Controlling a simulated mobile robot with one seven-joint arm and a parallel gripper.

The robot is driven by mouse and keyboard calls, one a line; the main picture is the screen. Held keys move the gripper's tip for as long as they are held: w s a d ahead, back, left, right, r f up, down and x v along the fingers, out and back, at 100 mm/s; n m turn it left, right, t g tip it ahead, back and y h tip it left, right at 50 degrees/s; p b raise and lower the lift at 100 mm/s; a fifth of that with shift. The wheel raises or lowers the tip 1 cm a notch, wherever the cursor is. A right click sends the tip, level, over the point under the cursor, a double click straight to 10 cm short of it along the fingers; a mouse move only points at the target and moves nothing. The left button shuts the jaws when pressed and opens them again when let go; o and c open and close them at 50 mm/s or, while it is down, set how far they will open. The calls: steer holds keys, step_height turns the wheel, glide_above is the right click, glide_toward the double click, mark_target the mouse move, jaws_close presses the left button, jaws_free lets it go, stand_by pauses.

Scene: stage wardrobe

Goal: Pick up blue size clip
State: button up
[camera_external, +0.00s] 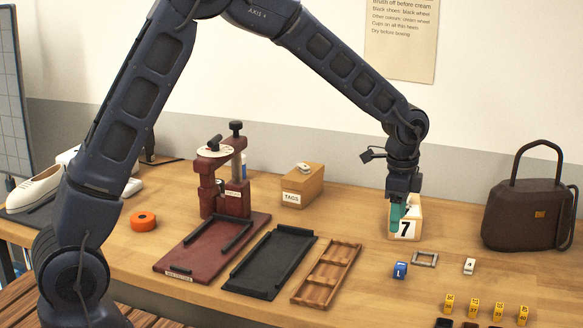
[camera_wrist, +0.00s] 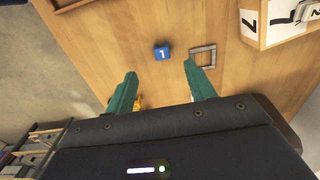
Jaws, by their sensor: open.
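The blue size clip (camera_external: 400,270) is a small blue block with a white mark, standing on the wooden table right of the slatted wooden tray. In the wrist view the blue clip (camera_wrist: 162,53) lies just beyond the fingertips, roughly centred between them. My gripper (camera_external: 397,214) hangs above the table, in front of the calendar-like box with a 7, higher than the clip. In the wrist view my gripper (camera_wrist: 160,72) has its two teal fingers spread with nothing held between them.
A grey square frame (camera_external: 425,259) lies right of the clip, with a white clip (camera_external: 469,266) beyond it. Several yellow clips (camera_external: 474,308) stand near the front edge. The 7 box (camera_external: 405,229) is behind, and a dark bag (camera_external: 528,215) stands at right. The wooden tray (camera_external: 328,272) lies left.

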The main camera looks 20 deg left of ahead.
steer(key=d+f, duration=0.1)
glide_above(401, 264)
steer(key=f, duration=0.5)
steer(key=shift+s+a+f, duration=0.1)
steer(key=shift+s+a, duration=0.15)
steer(key=shift+s, duration=0.05)
steer(key=shift+w+d+f, duration=0.15)
steer(key=shift+f, duration=1.3)
steer(key=shift+w+d+f, duration=0.1)
steer(key=shift+f, duration=1.35)
steer(key=c, duration=1)
